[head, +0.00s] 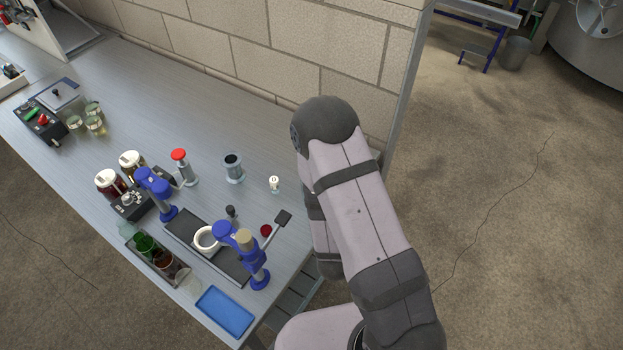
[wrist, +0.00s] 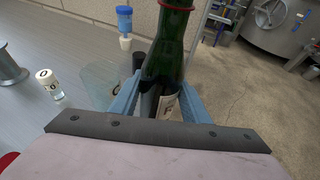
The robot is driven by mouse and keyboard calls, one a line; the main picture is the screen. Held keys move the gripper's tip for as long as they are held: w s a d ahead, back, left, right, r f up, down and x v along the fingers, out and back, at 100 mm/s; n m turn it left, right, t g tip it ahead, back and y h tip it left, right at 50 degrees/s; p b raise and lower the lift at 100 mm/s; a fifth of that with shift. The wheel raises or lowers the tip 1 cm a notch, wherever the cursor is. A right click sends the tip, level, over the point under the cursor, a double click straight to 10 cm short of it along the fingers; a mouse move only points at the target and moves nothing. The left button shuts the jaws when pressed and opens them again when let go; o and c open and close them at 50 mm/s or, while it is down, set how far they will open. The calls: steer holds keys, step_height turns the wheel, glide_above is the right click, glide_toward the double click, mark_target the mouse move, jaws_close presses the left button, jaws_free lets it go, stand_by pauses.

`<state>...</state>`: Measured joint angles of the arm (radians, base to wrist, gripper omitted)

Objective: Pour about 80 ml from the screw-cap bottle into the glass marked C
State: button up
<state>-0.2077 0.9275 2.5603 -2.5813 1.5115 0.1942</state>
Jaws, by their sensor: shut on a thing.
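In the wrist view, my gripper (wrist: 162,92) is shut on a green bottle (wrist: 174,45) with a red ring near its top. The bottle's top runs out of the picture, so its mouth is hidden. A pale label with dark print shows low between the fingers. Just left of the bottle is a clear glass (wrist: 98,72), faint against the bench, with a dark round mark that may be a C. I cannot tell its fill or its gap to the bottle. In the head view my arm hides the gripper, the bottle and this glass.
A small marked vial (wrist: 48,84) and a blue-topped thing (wrist: 124,22) stand near the glass. In the head view the bench holds a metal cup (head: 233,170), blue-framed devices (head: 255,262), a bottle crate (head: 181,279), a blue tray (head: 225,311) and several glasses (head: 95,124).

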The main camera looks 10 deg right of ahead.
steer(key=shift+r+n, duration=0.15)
steer(key=shift+n, duration=0.15)
steer(key=shift+d+n+g+h, duration=0.1)
steer(key=shift+n+g+h, duration=0.2)
steer(key=shift+g+h, duration=0.1)
steer(key=n+b, duration=0.1)
steer(key=n+g+h+b, duration=0.1)
steer(key=b, duration=0.1)
steer(key=shift+s+f, duration=0.15)
steer(key=shift+f, duration=0.1)
steer(key=shift+r+n+g+h+p, duration=0.3)
steer(key=shift+n+p, duration=0.1)
steer(key=shift+p, duration=0.35)
steer(key=shift+f+n+p, duration=0.15)
steer(key=shift+n+p, duration=0.25)
steer(key=shift+p, duration=0.15)
steer(key=shift+s+d+f+n+g+h+p, duration=0.5)
steer(key=shift+d+f+n+g+h, duration=0.15)
steer(key=shift+n+h, duration=0.3)
steer(key=shift+s+d+r+n+g+h+p, duration=0.1)
steer(key=shift+d+r+n+g+h+p, duration=0.1)
steer(key=shift+r+n+h+p, duration=0.45)
steer(key=shift+s+d+r+n+g+h+p, duration=0.15)
steer(key=shift+r+n+p, duration=0.3)
steer(key=shift+r+p, duration=0.55)
steer(key=shift+d+r+n+g+h+p, duration=0.1)
steer(key=shift+r+n+g+h+p, duration=0.2)
steer(key=shift+r+n+p, duration=0.45)
